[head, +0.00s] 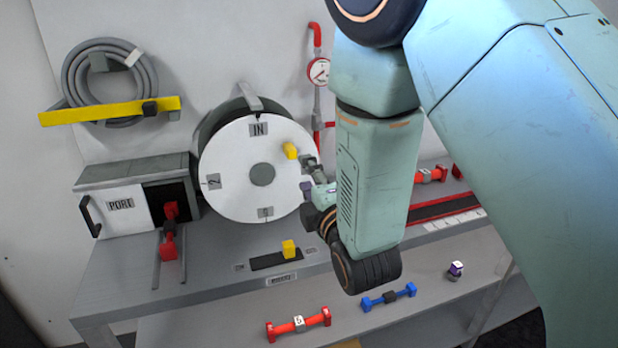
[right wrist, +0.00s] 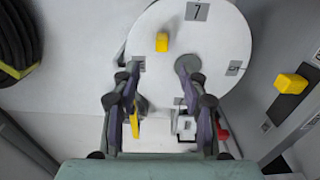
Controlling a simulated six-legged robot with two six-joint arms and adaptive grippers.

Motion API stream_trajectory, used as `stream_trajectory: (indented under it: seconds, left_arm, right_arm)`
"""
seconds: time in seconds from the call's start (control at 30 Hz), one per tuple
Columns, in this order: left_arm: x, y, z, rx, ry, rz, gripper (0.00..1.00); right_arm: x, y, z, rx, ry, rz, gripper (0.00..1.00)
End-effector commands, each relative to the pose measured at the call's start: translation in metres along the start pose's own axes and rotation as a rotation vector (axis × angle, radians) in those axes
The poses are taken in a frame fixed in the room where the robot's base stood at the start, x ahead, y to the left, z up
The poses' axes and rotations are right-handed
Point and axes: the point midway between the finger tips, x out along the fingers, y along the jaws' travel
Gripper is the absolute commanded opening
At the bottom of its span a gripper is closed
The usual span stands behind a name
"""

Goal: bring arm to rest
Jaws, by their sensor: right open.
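My right arm fills the right half of the head view. My right gripper (head: 313,178) is partly hidden behind my own arm link there, in front of the right edge of the white disc (head: 231,181). In the right wrist view the right gripper (right wrist: 160,100) is open, its two fingers apart with no object held between them. The white disc (right wrist: 222,35) lies beyond the fingertips, with a yellow knob (right wrist: 162,42) on its face. I cannot tell the exact gap to the disc. My left gripper is in neither view.
A port box (head: 125,205) with a dark opening stands left of the disc. A yellow block (head: 289,249) sits on the bench front. A red bar (head: 298,324), a blue bar (head: 389,297) and a small purple-white item (head: 455,270) lie on the lower shelf. A gauge (head: 318,71) is behind.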

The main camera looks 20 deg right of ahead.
Motion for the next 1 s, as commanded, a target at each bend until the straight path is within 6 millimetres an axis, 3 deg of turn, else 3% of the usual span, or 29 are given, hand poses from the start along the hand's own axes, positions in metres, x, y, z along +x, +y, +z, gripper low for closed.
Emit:
stream_trajectory:
  seconds: [0.3,0.43,0.53,0.67,0.77,1.0]
  left_arm:
    - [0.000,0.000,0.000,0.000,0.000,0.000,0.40]
    - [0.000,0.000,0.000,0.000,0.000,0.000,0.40]
    - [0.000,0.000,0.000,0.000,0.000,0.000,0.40]
    - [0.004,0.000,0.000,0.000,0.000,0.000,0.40]
    - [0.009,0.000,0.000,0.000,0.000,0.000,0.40]
    - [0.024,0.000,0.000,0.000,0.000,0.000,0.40]
  right_arm:
    - [0.000,-0.001,0.000,0.040,0.000,-0.005,0.43]
    - [-0.001,-0.016,0.000,0.216,-0.006,-0.071,0.43]
    - [-0.007,-0.040,0.000,0.417,-0.031,-0.178,0.43]
    - [-0.029,-0.094,0.003,0.683,-0.121,-0.362,0.43]
    - [-0.060,-0.151,0.006,0.881,-0.244,-0.525,0.43]
    - [-0.162,-0.273,0.015,1.192,-0.631,-0.850,0.43]
